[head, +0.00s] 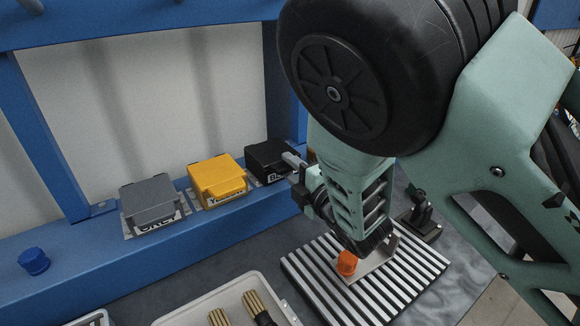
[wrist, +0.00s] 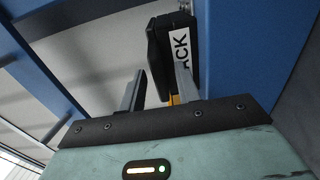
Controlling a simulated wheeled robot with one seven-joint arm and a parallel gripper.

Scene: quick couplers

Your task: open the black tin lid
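The black tin (head: 268,163) stands at the right end of the blue ledge, and its lid looks closed. Its white label is partly covered in the head view. In the wrist view the black tin (wrist: 190,22) is at top centre with "ACK" readable on its label. My gripper (head: 293,160) is at the tin's front right side. In the wrist view my gripper (wrist: 158,82) has its two fingers apart, with the dark lid edge (wrist: 158,60) showing in the gap between them. The right finger overlaps the label in this view. I cannot tell whether either finger touches the tin.
A yellow tin (head: 217,178) and a grey tin (head: 150,203) stand left of it on the ledge. A blue knob (head: 33,261) is at far left. Below are a slatted metal plate (head: 310,277) with an orange cap (head: 346,263), and a white bin (head: 190,316). A blue post stands behind my gripper.

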